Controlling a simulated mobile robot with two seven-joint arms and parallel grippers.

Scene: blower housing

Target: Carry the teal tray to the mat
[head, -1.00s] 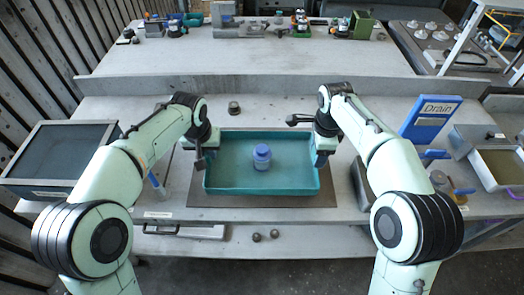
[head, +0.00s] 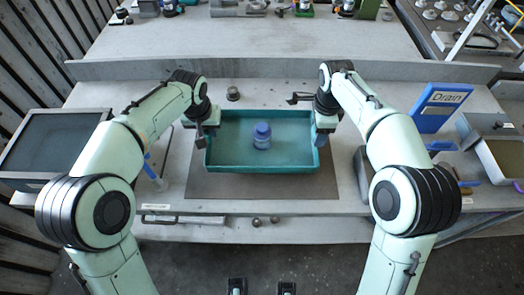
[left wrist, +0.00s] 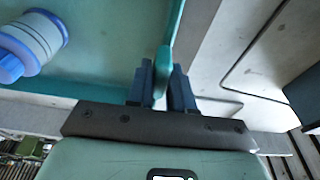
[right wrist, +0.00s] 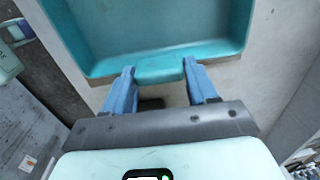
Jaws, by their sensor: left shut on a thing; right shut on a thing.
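The teal tray (head: 230,165) is over the dark mat (head: 262,188); I cannot tell if it touches it. The mat shows mainly in front of the tray and at its sides. A blue jar (head: 262,137) stands upright in the tray and also shows in the left wrist view (left wrist: 35,40). My left gripper (head: 207,137) is shut on the tray's left handle (left wrist: 162,68). My right gripper (head: 321,138) is at the tray's right side; the right wrist view shows that handle (right wrist: 157,70) between its fingers.
A dark-topped bin (head: 50,150) is at the left. A blue Drain sign (head: 440,105) and an open container (head: 500,155) are at the right. A small knob (head: 233,93) is behind the tray. Two small round pieces (head: 265,221) are near the bench's front edge.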

